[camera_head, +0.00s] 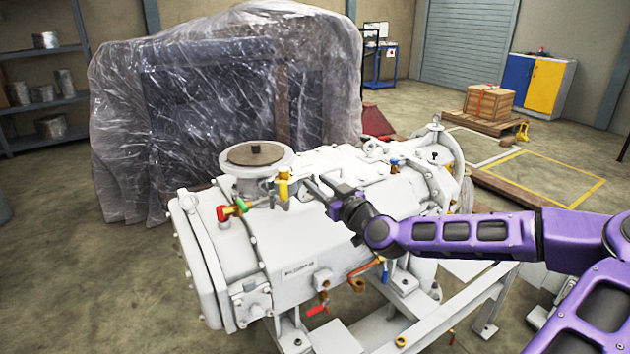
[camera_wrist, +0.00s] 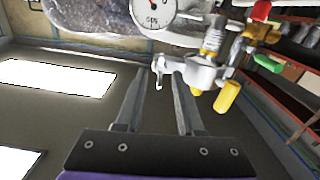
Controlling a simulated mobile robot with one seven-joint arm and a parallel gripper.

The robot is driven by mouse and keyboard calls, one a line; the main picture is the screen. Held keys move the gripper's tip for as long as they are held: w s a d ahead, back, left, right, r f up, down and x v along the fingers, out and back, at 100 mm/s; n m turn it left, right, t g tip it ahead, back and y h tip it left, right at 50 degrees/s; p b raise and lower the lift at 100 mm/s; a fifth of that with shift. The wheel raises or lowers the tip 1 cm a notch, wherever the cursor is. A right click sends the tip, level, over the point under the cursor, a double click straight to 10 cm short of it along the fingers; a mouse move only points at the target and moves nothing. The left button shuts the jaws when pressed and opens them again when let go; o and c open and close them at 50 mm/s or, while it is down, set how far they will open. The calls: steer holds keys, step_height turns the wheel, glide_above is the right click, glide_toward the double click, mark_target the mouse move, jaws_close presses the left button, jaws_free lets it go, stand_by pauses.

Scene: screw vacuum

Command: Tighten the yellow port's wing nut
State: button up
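The yellow port (camera_head: 283,186) is on top of the white vacuum pump, beside a round flange. In the wrist view yellow parts (camera_wrist: 228,97) show right of my fingers, on a silver fitting. A small silver piece (camera_wrist: 158,72), which may be the wing nut, shows between the fingertips; I cannot tell whether they touch it. My gripper (camera_head: 314,187) is just right of the yellow port in the head view. Its two fingers (camera_wrist: 160,80) are apart in the wrist view, with nothing clearly held.
Green (camera_head: 242,205) and red (camera_head: 226,213) fittings sit left of the yellow port. A round flange (camera_head: 256,160) rises behind them. A dial gauge (camera_wrist: 155,10) shows at the top of the wrist view. A plastic-wrapped load (camera_head: 215,95) stands behind the pump.

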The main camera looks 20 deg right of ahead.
jaws_close()
steer(key=shift+m, duration=0.3)
stand_by(0.4)
steer(key=m+p, duration=0.1)
steer(key=m, duration=0.3)
steer(key=shift+d+r+m+p, duration=0.1)
steer(key=shift+d+m+p, duration=0.05)
steer(key=shift+m+p, duration=0.2)
steer(key=m+p, duration=0.1)
steer(key=m, duration=0.5)
steer(key=m+p, duration=0.1)
steer(key=m, duration=0.6)
steer(key=f+m+p, duration=0.1)
steer(key=m, duration=0.5)
steer(key=shift+d+m, duration=0.15)
steer(key=shift+m, duration=0.1)
steer(key=shift+f, duration=0.1)
